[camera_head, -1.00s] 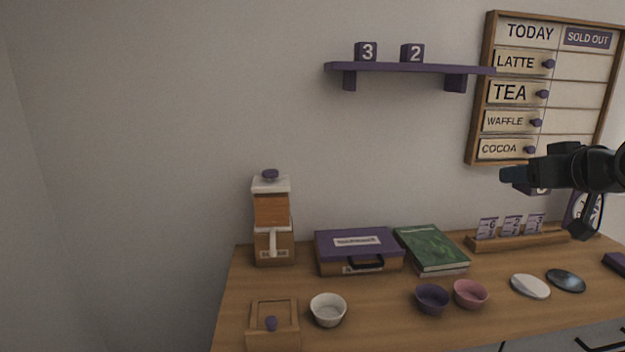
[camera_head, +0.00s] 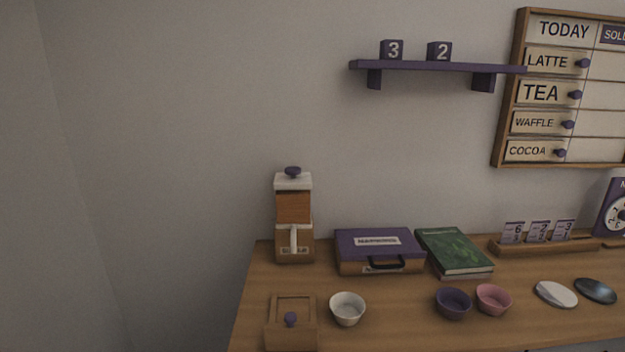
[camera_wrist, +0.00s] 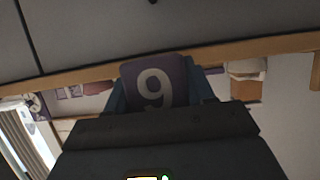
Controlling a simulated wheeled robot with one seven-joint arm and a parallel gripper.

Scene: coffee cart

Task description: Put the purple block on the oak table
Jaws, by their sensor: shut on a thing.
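The purple block (camera_wrist: 153,88) with a white 9 fills the middle of the wrist view. My gripper (camera_wrist: 158,78) is shut on it, with a bluish finger at either side. Neither my gripper nor this block shows in the head view. A wood-topped counter (camera_head: 400,325) runs along the wall in the head view. I cannot tell whether it is the oak table; no other table is clear. In the wrist view, a wooden edge (camera_wrist: 75,78) crosses behind the block, with a grey panelled front (camera_wrist: 90,35) above it.
The counter holds a grinder-like device (camera_head: 293,220), a purple-topped case (camera_head: 350,243), a green book (camera_head: 455,250), a white bowl (camera_head: 347,312), a purple bowl (camera_head: 453,306) and a pink bowl (camera_head: 493,302). Two number blocks stand on the purple shelf (camera_head: 415,66). Bare wood lies between case and bowls.

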